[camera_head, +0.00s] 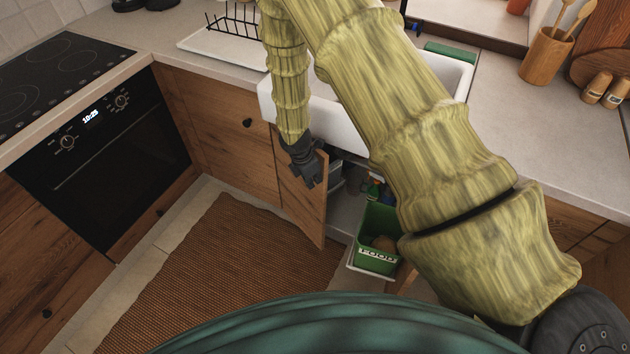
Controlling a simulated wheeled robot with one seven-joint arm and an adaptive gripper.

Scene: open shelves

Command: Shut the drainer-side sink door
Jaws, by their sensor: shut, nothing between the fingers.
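The drainer-side sink door (300,196) is a wooden cabinet door under the white sink (291,108). It stands open, swung out from the cabinet on the left side of the opening. My gripper (310,180) is shut and empty at the upper part of this door, overlapping its edge in the picture. I cannot tell whether it touches the door. The dish drainer (232,40) sits on the counter to the left of the sink. My arm hides much of the sink and the right part of the cabinet.
A green food bin (377,236) stands in the open cabinet on a pulled-out white tray (362,268). Bottles show behind it. The oven (110,150) is at the left. A brown woven mat (215,275) covers the floor in front, which is otherwise clear.

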